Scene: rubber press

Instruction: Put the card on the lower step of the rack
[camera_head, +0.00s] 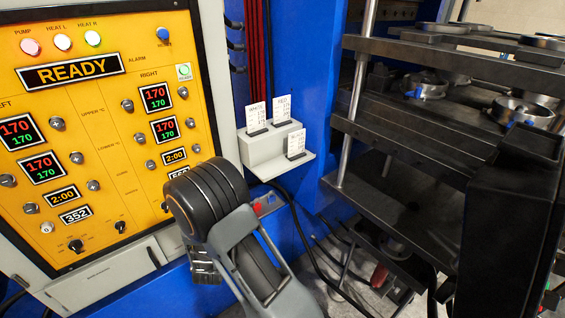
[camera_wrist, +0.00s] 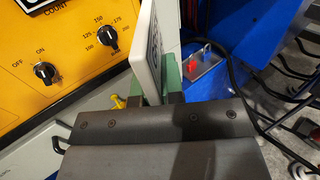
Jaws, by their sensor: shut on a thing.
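My gripper (camera_wrist: 157,92) is shut on a white card (camera_wrist: 146,58), which stands upright between the green fingertips in the wrist view. The card is seen nearly edge-on, with dark print on its right face. The light grey two-step rack (camera_head: 254,152) is fixed to the blue press frame, just right of and above my wrist. Two cards, one on the left (camera_head: 257,114) and one on the right (camera_head: 282,108), stand on its upper step. Another card (camera_head: 296,143) stands at the right of the lower step.
The yellow control panel (camera_head: 110,130) with displays and knobs is close on the left. A small grey box with a red button (camera_wrist: 200,62) sits behind the held card. Black cables hang below the rack. The dark press (camera_head: 420,130) with plates fills the right.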

